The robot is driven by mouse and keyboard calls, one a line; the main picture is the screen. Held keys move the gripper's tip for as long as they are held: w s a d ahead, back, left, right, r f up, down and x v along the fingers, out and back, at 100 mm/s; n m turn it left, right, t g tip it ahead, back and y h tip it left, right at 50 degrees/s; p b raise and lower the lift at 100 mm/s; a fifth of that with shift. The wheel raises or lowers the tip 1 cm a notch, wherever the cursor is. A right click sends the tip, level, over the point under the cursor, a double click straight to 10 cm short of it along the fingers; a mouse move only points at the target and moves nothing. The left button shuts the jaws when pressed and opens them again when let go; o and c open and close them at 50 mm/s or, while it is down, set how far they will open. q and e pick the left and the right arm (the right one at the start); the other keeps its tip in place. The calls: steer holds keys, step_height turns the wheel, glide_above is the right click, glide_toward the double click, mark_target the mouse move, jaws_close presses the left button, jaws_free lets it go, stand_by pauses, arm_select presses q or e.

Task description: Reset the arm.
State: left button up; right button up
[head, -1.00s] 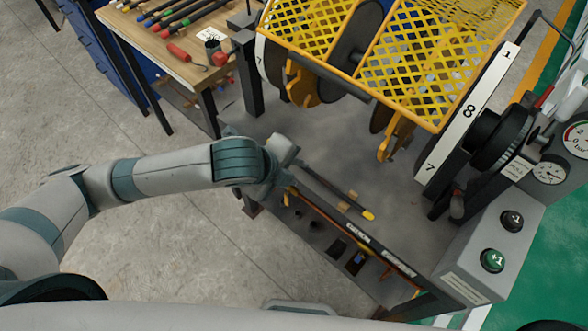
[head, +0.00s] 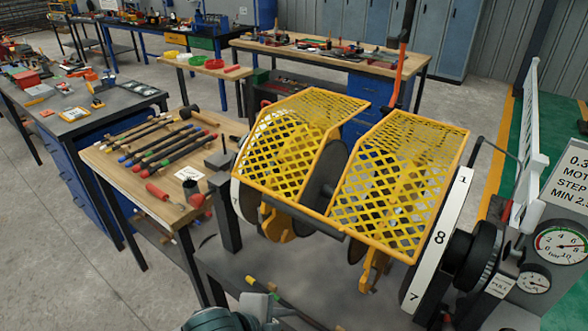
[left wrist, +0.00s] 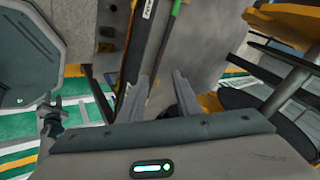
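My left arm shows at the bottom edge of the head view, where part of its grey wrist (head: 258,306) stands over the machine's grey table (head: 330,285). The gripper's fingers are not clear there. In the left wrist view my left gripper (left wrist: 158,85) has its two grey fingers apart with nothing between them. They point towards the grey machine surface, and a thin rod with green on it (left wrist: 180,8) lies beyond them. My right gripper is in neither view.
The machine with yellow mesh guards (head: 392,185) and a numbered wheel (head: 440,238) stands in front. Gauges (head: 560,245) are at right. A wooden bench (head: 112,165) with several coloured-tip rods stands at left. Bare floor (head: 60,265) lies at lower left.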

arm_select(q)
steer(key=s+a+f+n+g+y, duration=0.1)
steer(key=s+a+f+n+y, duration=0.2)
steer(key=s+a+f+n, duration=0.5)
steer(key=s+a+f+n+g+y, duration=0.15)
steer(key=s+a+f+n, duration=0.35)
steer(key=s+a+n, duration=0.65)
step_height(320, 180, down, 28)
steer(key=m+g, duration=0.1)
steer(key=m, duration=0.1)
steer(key=s+a+f, duration=0.2)
steer(key=s+f, duration=0.6)
steer(key=s, duration=0.1)
steer(key=s+a+f+g, duration=0.1)
steer(key=s+a+f, duration=0.1)
steer(key=s+f, duration=0.7)
steer(key=shift+y, duration=0.45)
